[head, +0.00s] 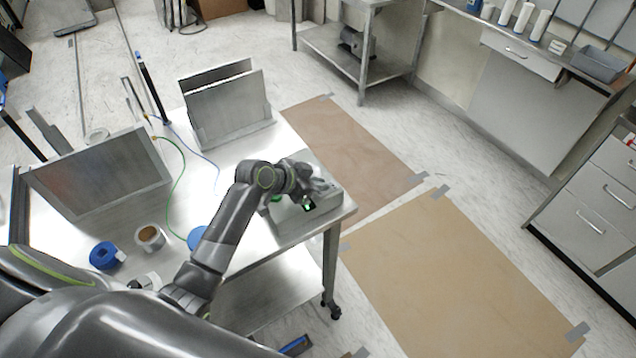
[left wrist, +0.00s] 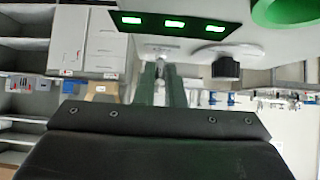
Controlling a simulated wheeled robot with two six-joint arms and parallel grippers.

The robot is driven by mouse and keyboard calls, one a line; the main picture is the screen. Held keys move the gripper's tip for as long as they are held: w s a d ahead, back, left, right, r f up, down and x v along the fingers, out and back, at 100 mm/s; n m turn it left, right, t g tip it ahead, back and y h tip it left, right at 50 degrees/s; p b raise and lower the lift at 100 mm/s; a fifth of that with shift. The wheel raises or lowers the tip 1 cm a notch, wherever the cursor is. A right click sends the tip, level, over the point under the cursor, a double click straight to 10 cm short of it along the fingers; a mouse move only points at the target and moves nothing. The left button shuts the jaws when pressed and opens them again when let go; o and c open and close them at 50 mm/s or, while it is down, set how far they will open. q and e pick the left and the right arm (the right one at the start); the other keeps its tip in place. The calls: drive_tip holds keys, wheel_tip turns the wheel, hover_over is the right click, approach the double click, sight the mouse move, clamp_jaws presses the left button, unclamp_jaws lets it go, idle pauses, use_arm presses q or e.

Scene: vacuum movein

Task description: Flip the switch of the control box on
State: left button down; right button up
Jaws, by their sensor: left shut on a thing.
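The control box (head: 322,214) is a grey box on the near right corner of the metal table. In the left wrist view the control box (left wrist: 258,40) is close, with a dark panel of lit green marks (left wrist: 172,23), a black knob (left wrist: 226,68) and a green round part (left wrist: 288,10). My left gripper (head: 316,190) is over the box top. Its fingertips (left wrist: 163,70) are close together at a small metal switch (left wrist: 160,48), shut on it. The fingers partly hide the switch, so its exact position is hard to tell. My right gripper is not in view.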

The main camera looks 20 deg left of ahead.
use_arm(q)
drive_tip(key=c, duration=1.5)
unclamp_jaws()
drive_tip(key=shift+b+v, duration=1.2)
drive_tip(key=shift+v, duration=7.45)
drive_tip(key=shift+f, duration=0.1)
